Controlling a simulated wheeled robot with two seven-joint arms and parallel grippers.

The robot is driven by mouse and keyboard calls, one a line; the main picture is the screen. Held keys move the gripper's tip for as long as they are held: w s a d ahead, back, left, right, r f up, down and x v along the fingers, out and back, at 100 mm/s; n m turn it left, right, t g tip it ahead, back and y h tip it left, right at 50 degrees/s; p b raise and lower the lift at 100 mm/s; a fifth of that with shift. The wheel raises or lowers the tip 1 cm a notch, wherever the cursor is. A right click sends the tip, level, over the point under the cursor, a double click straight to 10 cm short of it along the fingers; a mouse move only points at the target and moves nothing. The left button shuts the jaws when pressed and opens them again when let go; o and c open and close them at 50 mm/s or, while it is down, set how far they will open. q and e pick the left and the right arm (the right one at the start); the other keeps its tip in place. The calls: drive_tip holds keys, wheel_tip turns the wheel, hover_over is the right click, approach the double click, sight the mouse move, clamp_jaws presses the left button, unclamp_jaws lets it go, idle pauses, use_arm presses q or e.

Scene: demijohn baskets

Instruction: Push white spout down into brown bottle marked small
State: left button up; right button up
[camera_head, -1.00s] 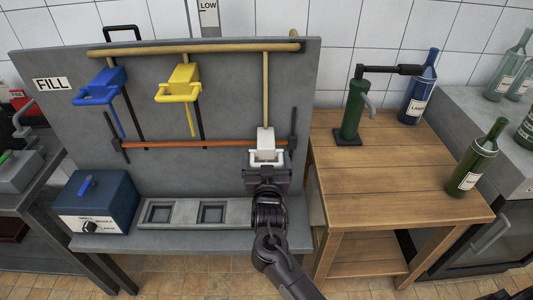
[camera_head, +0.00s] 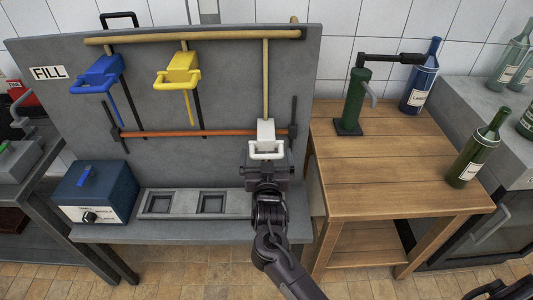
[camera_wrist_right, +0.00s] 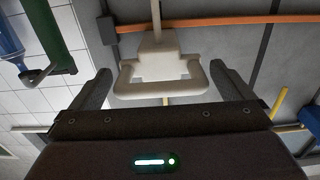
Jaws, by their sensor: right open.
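The white spout (camera_head: 267,134) hangs on a wooden rod at the right side of the grey filling board. Its looped white handle faces me. My right gripper (camera_head: 269,172) is open just in front of and below the spout. In the right wrist view, the spout's handle (camera_wrist_right: 161,78) lies between the two spread fingers of the right gripper (camera_wrist_right: 163,84), with a gap on each side. I see no brown bottle marked small in either view; my right arm covers the ledge's right part.
A yellow spout (camera_head: 180,72) and a blue spout (camera_head: 99,76) hang to the left. Below are a ledge with square recesses (camera_head: 185,203) and a blue box (camera_head: 95,192). The wooden table (camera_head: 400,180) at right bears a green corking press (camera_head: 353,98) and bottles.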

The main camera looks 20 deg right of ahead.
drive_tip(key=v, duration=0.6)
drive_tip(key=shift+s, duration=0.15)
drive_tip(key=s+a+f+n+g+y, duration=0.1)
drive_tip(key=s+f+n+g+y, duration=0.1)
drive_tip(key=f, duration=0.8)
drive_tip(key=s+a+f+n+g+y, duration=0.1)
drive_tip(key=f+n+g, duration=0.1)
drive_tip(key=f, duration=0.7)
drive_tip(key=s+d+f+n+g+y, duration=0.1)
drive_tip(key=s+f+g, duration=0.1)
drive_tip(key=s+f, duration=0.45)
drive_tip(key=s+d+f+g+y, duration=0.15)
drive_tip(key=s+f, duration=0.25)
drive_tip(key=f, duration=0.6)
drive_tip(key=s+d+f+g, duration=0.2)
drive_tip(key=s+f, duration=0.3)
drive_tip(key=s, duration=0.5)
drive_tip(key=s+d+f+g+p, duration=0.1)
drive_tip(key=s+f+g, duration=0.3)
drive_tip(key=s, duration=0.6)
drive_tip(key=s+d+f+g, duration=0.3)
drive_tip(key=s+f, duration=0.4)
drive_tip(key=s, duration=0.3)
drive_tip(key=shift+s+d+f+n+p, duration=0.2)
drive_tip(key=shift+s+d+n+p, duration=0.1)
drive_tip(key=shift+d, duration=0.15)
